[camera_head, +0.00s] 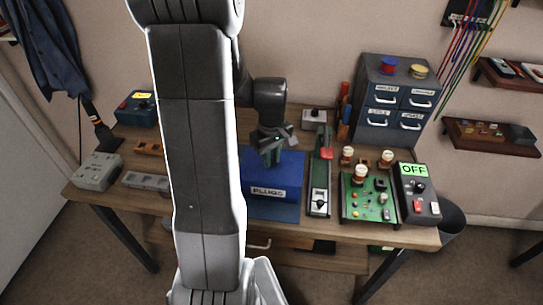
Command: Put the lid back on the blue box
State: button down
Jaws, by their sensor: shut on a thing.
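The blue box (285,193), labelled PLUGS, stands near the front middle of the workbench, partly hidden on its left by my arm. Its blue lid (290,165) shows as a flat top over the box. I cannot tell whether it is fully seated or slightly raised. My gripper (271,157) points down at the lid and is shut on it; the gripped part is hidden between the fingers.
A long green-topped device (320,170) stands close to the right of the box. Farther right are a green board (367,198) with knobs and a black unit (417,194) reading OFF. A drawer cabinet (394,98) stands behind. A grey box (97,171) is at left.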

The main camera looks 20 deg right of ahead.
dwell(0.3)
jog(key=c, duration=1.2)
grip_release()
jog(key=shift+c, duration=0.2)
notch_tip(320, 180, up, 14)
jog(key=shift+f, duration=0.25)
notch_tip(320, 180, down, 14)
jog(key=shift+r, duration=0.45)
jog(key=shift+r, duration=0.15)
